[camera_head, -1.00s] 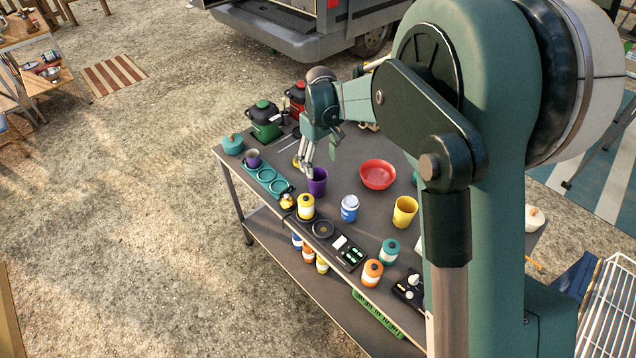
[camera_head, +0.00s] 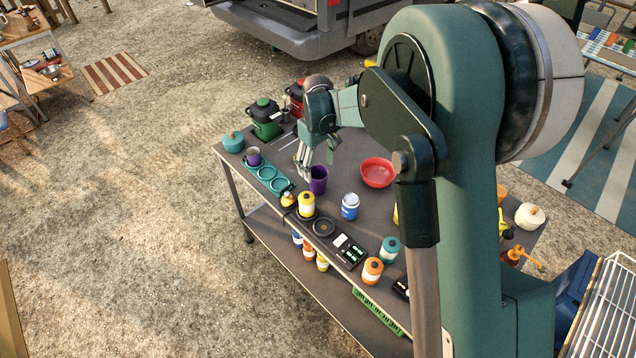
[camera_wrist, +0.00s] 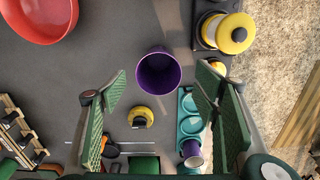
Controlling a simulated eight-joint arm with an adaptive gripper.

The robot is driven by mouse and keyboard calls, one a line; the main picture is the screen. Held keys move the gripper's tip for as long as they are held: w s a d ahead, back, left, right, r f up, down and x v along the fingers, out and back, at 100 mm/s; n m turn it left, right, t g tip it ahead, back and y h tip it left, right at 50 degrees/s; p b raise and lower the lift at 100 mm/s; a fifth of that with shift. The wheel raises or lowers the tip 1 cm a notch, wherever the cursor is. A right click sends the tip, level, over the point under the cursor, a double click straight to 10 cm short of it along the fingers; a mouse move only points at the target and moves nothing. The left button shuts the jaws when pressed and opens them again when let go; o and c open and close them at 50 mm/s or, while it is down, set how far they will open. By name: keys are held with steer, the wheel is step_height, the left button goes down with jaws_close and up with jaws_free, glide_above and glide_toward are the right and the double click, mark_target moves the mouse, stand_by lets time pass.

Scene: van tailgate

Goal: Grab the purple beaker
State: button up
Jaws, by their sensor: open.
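The purple beaker (camera_head: 319,181) stands upright on the dark table, left of the red bowl. In the wrist view the purple beaker (camera_wrist: 158,74) shows from above, its mouth open and inside dark. My gripper (camera_head: 317,165) hangs just above and behind it, fingers pointing down. In the wrist view my gripper (camera_wrist: 161,84) is open, one green-padded finger on each side, with the beaker between and ahead of the tips. No contact shows. A smaller purple cup (camera_head: 253,158) sits at the end of a teal ring holder (camera_head: 267,174).
The red bowl (camera_head: 377,172) is right of the beaker. A yellow canister (camera_head: 306,203) and a blue-and-white jar (camera_head: 350,205) stand in front. A yellow round item with a black knob (camera_wrist: 143,112) is near the fingers. Green (camera_head: 264,120) and red containers stand behind.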

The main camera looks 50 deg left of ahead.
mark_target(318, 174)
steer(key=shift+f, duration=0.1)
steer(key=shift+w+f, duration=0.1)
steer(key=shift+f, duration=2.4)
steer(key=c, duration=1)
